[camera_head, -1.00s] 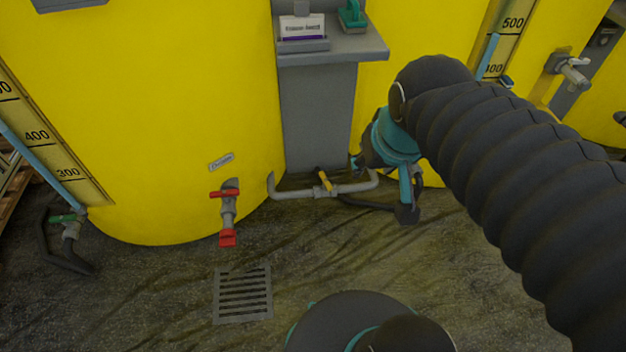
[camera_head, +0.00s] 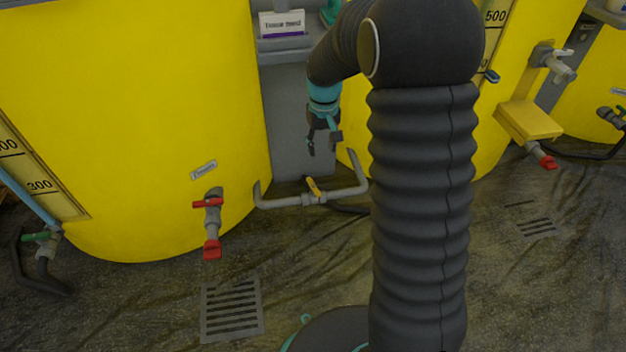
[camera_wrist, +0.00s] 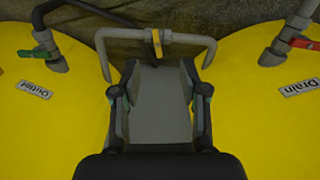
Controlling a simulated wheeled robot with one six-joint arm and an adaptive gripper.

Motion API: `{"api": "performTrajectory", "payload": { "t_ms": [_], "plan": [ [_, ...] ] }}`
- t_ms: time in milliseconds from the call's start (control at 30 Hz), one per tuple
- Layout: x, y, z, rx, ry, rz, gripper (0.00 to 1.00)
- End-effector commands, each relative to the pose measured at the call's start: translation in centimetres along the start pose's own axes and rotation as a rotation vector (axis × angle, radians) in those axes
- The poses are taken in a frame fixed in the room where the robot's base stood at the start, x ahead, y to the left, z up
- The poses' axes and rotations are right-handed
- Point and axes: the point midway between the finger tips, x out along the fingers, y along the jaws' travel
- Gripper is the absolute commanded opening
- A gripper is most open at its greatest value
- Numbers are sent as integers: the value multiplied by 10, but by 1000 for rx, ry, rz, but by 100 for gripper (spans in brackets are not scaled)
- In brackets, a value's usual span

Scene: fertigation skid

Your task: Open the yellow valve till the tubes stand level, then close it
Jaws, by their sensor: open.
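The yellow valve handle (camera_head: 314,187) sits on the grey pipe (camera_head: 285,201) that joins the two yellow tanks low down. In the wrist view the yellow handle (camera_wrist: 157,43) lies crosswise to its pipe. My gripper (camera_head: 322,145) is open and empty, above the pipe and apart from the handle. In the wrist view my gripper's fingers (camera_wrist: 158,70) point toward the pipe, with the handle beyond their tips. The left tank's sight tube (camera_head: 30,190) shows blue liquid beside its scale; its top is out of view. The right tank's scale (camera_head: 495,18) is partly hidden by my arm.
A red-handled drain valve (camera_head: 208,204) stands left of the yellow valve. A green-handled outlet valve (camera_head: 42,237) is at far left. A grey pedestal (camera_head: 288,110) stands between the tanks. A yellow box (camera_head: 530,119) juts out at right. The floor around the grate (camera_head: 232,309) is clear.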

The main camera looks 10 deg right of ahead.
Motion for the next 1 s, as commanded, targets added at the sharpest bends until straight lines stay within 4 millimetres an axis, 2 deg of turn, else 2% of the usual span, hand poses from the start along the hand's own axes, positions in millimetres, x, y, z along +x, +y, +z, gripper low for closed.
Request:
{"api": "performTrajectory", "payload": {
  "t_ms": [33,100,300,400,567,767,1000],
  "plan": [
    [24,1,-8,-5,-24,-3,44],
    [48,2,-18,-12,-46,-6,44],
    [106,6,-46,-42,-84,-13,44],
    [118,9,-72,-78,-63,-11,44],
    [132,12,-94,-113,-46,-9,44],
    [145,12,-99,-122,-42,-8,44],
    [186,12,-96,-122,-46,-9,44]
  ]
}}
